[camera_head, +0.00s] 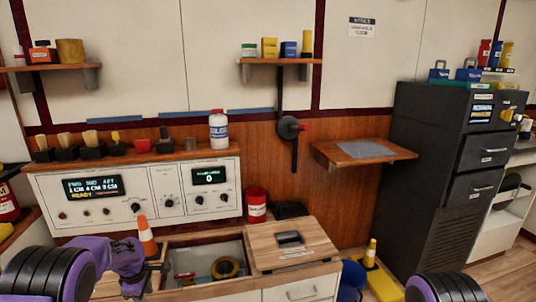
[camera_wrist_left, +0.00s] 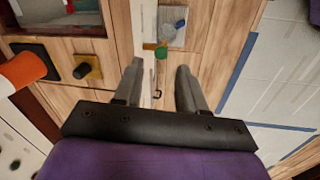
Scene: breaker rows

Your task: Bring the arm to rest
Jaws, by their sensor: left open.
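My left arm (camera_head: 108,258), purple with dark joints, comes in at the lower left of the head view. Its gripper (camera_head: 138,285) is low, near the orange and white cone and the open bin of the wooden counter. In the left wrist view, the two grey fingers of my left gripper (camera_wrist_left: 157,88) stand apart. No object shows held between them, and wooden surfaces lie beyond. Only a dark rounded part of my right arm (camera_head: 447,288) shows at the lower right; its gripper is out of view.
A white control panel (camera_head: 150,193) with two lit displays stands behind the left arm. The orange cone (camera_head: 148,238) is close to the left gripper. A counter (camera_head: 295,243) with an open bin lies ahead. A dark cabinet (camera_head: 425,180) stands right, a yellow-based cone (camera_head: 370,255) before it.

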